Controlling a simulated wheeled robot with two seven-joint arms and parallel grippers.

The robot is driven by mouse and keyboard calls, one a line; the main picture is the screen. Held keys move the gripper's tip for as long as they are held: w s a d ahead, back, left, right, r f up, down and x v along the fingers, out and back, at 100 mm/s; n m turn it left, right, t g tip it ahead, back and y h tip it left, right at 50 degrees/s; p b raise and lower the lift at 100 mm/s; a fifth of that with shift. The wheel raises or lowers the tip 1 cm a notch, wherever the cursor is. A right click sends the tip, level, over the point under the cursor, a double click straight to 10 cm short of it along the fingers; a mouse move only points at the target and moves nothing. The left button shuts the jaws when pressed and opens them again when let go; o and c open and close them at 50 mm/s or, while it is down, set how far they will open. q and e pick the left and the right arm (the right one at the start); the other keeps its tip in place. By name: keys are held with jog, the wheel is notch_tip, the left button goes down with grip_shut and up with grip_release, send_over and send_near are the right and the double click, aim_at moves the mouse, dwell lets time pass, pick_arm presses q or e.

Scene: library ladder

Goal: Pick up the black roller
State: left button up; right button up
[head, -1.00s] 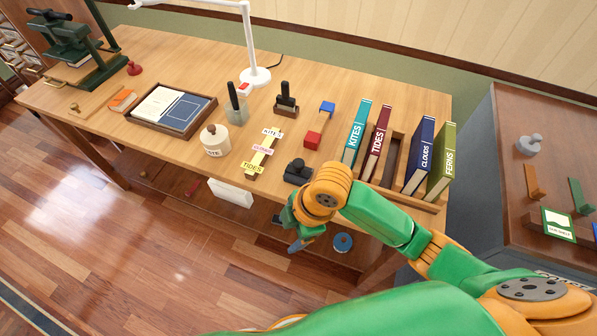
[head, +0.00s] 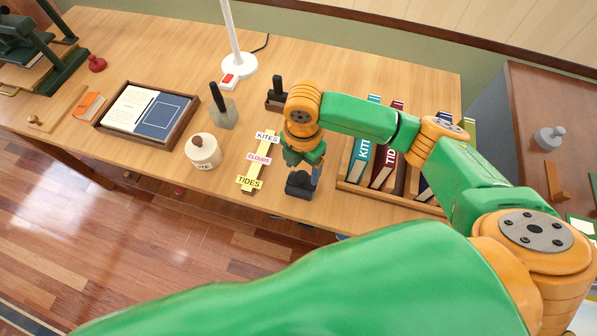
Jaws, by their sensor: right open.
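Another black upright handle (head: 277,85) stands in a dark block behind and left of my gripper. My left gripper is not in view.
A strip with word labels (head: 258,160) lies just left of the gripper, with a cream jar (head: 203,151) beyond. A wooden book rack (head: 389,196) with several books stands right, partly behind my arm. A white lamp (head: 238,68) stands at the back.

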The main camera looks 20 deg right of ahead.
aim_at(302, 175)
jog(key=f, duration=0.4)
jog(key=shift+s, duration=0.35)
jog(key=shift+w+f, duration=0.1)
jog(key=shift+w, duration=0.15)
jog(key=shift+w+f, duration=0.1)
jog(key=shift+w, duration=0.05)
jog(key=shift+c, duration=1.1)
jog(key=shift+s, duration=0.2)
grip_shut()
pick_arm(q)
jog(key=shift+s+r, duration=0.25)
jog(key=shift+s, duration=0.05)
pick_arm(e)
jog(key=shift+w, duration=0.1)
